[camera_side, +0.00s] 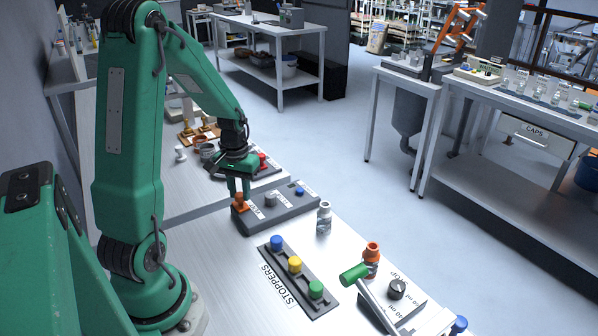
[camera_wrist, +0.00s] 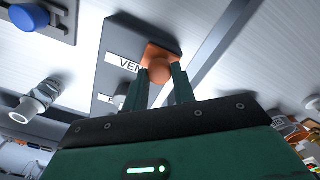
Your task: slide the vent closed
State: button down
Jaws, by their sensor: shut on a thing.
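The vent slide is an orange piece with a knob (camera_wrist: 158,66) at one end of a grey panel (camera_wrist: 112,45), beside a label whose visible letters read "VEN". In the side view the orange vent slide (camera_side: 240,201) sits at the left end of the grey panel (camera_side: 283,212). My gripper (camera_wrist: 165,80) reaches down from above and is shut on the orange knob, one finger on each side. It also shows in the side view (camera_side: 239,190). The fingers hide part of the knob and the slot under it.
On the panel are a grey knob (camera_side: 270,199) and a blue button (camera_side: 299,191). A clear vial (camera_side: 324,217) stands in front. A stopper rack (camera_side: 297,276) holds blue, yellow and green stoppers. An orange-capped bottle (camera_side: 372,260) and a green-handled lever (camera_side: 354,275) stand at front right.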

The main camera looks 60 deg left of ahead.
aim_at(240, 194)
jog(key=c, duration=1.1)
grip_release()
jog(key=shift+a, duration=0.2)
jog(key=shift+c, duration=0.2)
jog(key=shift+r, duration=0.1)
jog(key=shift+r, duration=3.8)
jog(key=shift+r, duration=0.1)
jog(key=shift+d+r, duration=0.15)
jog(key=shift+d, duration=0.05)
jog(key=s+d+r+m+t, duration=0.1)
jog(key=d+r+m+t, duration=0.1)
jog(key=d, duration=0.5)
jog(key=s+d+r+m+t, duration=0.1)
jog(key=s+d+r+m, duration=0.1)
jog(key=d+r, duration=0.3)
jog(key=s+d+r+m+t, duration=0.2)
jog(key=d+r+m, duration=0.1)
jog(key=d, duration=0.7)
jog(key=shift+s+r+m+t, duration=0.25)
jog(key=shift+r+m+t, duration=0.05)
